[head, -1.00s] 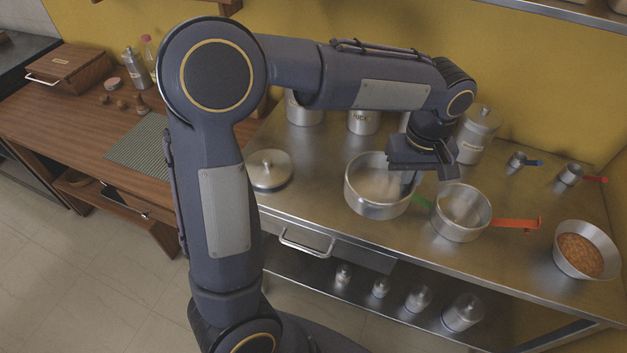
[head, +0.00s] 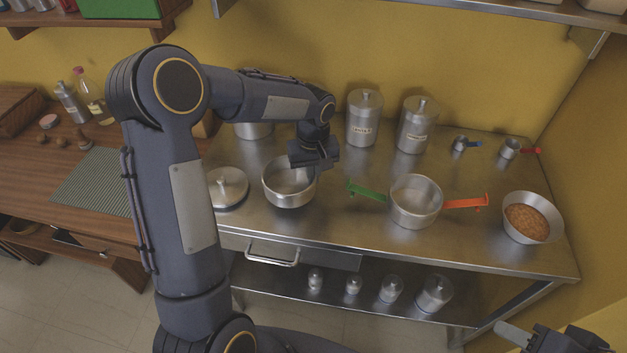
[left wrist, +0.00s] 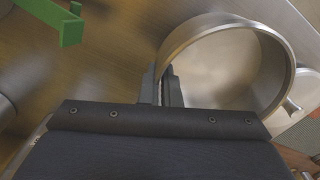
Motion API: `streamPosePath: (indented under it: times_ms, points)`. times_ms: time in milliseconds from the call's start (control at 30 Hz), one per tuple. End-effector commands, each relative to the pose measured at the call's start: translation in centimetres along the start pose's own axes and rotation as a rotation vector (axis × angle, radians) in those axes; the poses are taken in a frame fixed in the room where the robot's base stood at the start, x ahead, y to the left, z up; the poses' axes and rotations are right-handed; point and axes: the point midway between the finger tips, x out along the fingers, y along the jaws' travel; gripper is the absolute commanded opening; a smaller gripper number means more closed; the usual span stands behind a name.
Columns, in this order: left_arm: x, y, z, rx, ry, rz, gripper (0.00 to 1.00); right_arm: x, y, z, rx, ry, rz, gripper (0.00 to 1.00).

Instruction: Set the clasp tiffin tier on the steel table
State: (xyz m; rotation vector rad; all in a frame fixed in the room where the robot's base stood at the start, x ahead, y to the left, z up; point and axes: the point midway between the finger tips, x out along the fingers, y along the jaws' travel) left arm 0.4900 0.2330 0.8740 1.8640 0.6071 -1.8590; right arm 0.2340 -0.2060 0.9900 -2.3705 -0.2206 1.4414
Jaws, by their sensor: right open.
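The plain round steel tiffin tier (head: 283,200) is at the steel table (head: 340,222), between a lid and the clasp base. Whether its bottom touches the tabletop is unclear. My left gripper (head: 318,163) is at its far right rim. In the left wrist view the fingers straddle the wall of the tier (left wrist: 228,75) and look shut on it; a small lug shows on its rim. The clasp base (head: 414,208), an open steel pot with a green clasp (head: 367,191) and an orange clasp (head: 466,203) spread out, stands to the right. My right gripper (head: 555,338) is open, partly visible at the bottom right.
The knobbed steel lid (head: 228,188) is close left of the tier. Tall canisters (head: 364,118) stand along the back. A bowl of brown food (head: 530,219) and small measuring cups (head: 510,148) are at the right. The tabletop between tier and base is partly clear.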

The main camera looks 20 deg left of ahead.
Motion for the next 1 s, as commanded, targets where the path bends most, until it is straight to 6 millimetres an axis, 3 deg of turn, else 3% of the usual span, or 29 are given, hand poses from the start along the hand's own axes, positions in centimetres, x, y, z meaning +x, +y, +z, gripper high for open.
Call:
streamPosePath:
  times_ms: [167,533,700,1000]
  points:
    - [2.6,0.0,0.2,0.002,-0.004,-0.002,0.0,0.0,0.0,0.0,0.0,0.0,0.0,0.42]
    - [3.2,0.1,0.2,0.001,-0.001,0.0,0.0,0.4,0.2,0.2,0.0,0.0,0.0,0.42]
    - [3.0,0.1,0.2,0.001,-0.002,0.0,0.24,0.2,0.1,0.1,0.0,0.0,0.0,0.42]
    - [2.8,0.1,0.2,0.0,-0.002,0.0,0.25,0.1,0.1,0.1,0.0,0.0,0.0,0.42]
